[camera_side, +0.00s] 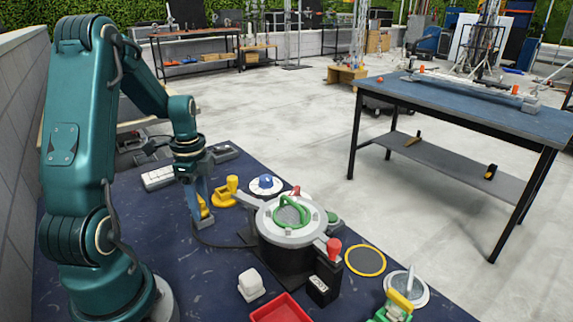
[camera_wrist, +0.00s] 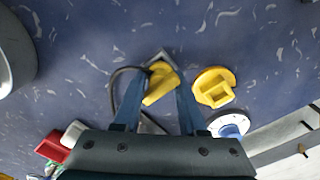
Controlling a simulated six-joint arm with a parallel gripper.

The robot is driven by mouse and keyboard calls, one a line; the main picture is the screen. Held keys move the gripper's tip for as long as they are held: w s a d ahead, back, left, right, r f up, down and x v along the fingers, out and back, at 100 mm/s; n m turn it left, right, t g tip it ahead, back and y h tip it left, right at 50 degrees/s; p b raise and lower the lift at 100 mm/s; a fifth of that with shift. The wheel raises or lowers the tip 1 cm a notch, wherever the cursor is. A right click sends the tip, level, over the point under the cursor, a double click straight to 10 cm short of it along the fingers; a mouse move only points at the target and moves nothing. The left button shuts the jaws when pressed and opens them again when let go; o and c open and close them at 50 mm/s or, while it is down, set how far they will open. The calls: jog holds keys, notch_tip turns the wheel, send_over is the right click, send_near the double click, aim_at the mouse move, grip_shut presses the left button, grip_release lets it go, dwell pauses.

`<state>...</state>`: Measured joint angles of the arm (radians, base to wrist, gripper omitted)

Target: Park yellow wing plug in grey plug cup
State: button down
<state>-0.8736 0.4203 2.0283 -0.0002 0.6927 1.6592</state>
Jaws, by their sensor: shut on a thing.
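The yellow wing plug (camera_side: 204,208) is between the blue fingers of my gripper (camera_side: 201,211), which points down and is shut on it. In the wrist view the plug (camera_wrist: 160,84) lies slightly slanted between the fingertips (camera_wrist: 162,80). The grey plug cup (camera_side: 204,223) is right below the plug at the fingertips. In the wrist view only a grey corner of the cup (camera_wrist: 161,55) shows behind the plug. The plug and fingers hide the cup's opening, so I cannot tell how deep the plug sits in it.
A yellow round holder with a raised block (camera_side: 225,192) stands close right of my gripper. A white disc with a blue knob (camera_side: 266,184) lies behind it. A grey-lidded black pot with a green handle (camera_side: 291,216) stands further right. A dark cable (camera_side: 225,246) runs along the mat.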

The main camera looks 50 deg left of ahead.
aim_at(199, 197)
jog(key=shift+f, duration=0.2)
dwell(0.5)
jog(key=shift+c, duration=0.3)
grip_release()
jog(key=shift+r, duration=3.75)
